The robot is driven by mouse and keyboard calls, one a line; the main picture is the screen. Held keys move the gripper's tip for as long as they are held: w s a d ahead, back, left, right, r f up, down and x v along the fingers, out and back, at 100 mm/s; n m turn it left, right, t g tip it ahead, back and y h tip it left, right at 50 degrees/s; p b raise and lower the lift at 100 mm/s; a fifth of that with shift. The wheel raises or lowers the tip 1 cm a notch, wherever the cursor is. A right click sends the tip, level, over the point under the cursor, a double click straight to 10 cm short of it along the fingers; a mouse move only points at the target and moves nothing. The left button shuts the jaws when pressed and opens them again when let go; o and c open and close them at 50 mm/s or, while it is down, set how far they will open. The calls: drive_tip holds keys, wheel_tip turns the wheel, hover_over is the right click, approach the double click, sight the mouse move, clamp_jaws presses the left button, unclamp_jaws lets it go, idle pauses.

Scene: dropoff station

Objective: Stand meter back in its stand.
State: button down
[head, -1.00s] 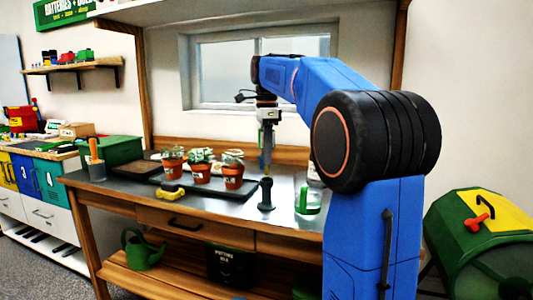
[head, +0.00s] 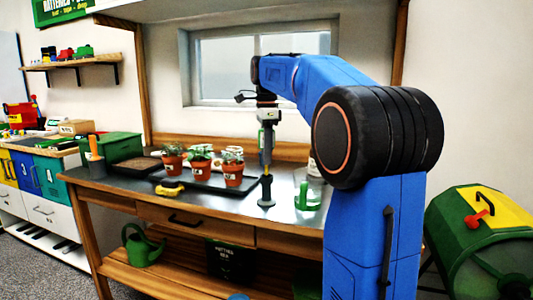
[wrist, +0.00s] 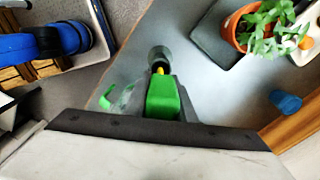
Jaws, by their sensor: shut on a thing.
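My gripper (head: 268,118) is shut on the meter (head: 267,140), which hangs upright below it. The meter has a green body (wrist: 163,98) and a yellow part toward its lower end. The stand (head: 266,192) is a dark grey post with a round foot on the bench, straight below the meter in the head view. In the wrist view the stand (wrist: 159,55) shows just past the meter's yellow tip. The tip is close to the stand's top; I cannot tell whether it touches or enters it.
A clear container with green (head: 308,194) stands just right of the stand. Potted plants (head: 201,171) stand on a dark tray to the left, with a yellow tool (head: 170,190) before them. A blue cup (wrist: 286,102) shows in the wrist view.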

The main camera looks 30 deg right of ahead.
sight(267, 175)
drive_tip(key=shift+f, duration=2.3)
idle(1.7)
drive_tip(key=c, duration=1.4)
unclamp_jaws()
drive_tip(key=shift+r, duration=0.1)
wheel_tip(267, 175, up, 17)
drive_tip(key=shift+r, duration=0.1)
drive_tip(key=s+a+f+n+t, duration=0.1)
drive_tip(key=s+a+f+n, duration=0.4)
drive_tip(key=s+f, duration=0.5)
drive_tip(key=s+a+f+n+t, duration=0.2)
drive_tip(key=s+a+f+n, duration=0.3)
drive_tip(key=s+f+n, duration=0.5)
drive_tip(key=s+a+f+n+t, duration=0.1)
drive_tip(key=s+a+f+n, duration=0.4)
drive_tip(key=s+f, duration=0.5)
wheel_tip(267, 175, down, 8)
drive_tip(key=shift+a+f+n+t, duration=0.2)
drive_tip(key=shift+a+n+t, duration=0.2)
drive_tip(key=shift+n, duration=0.8)
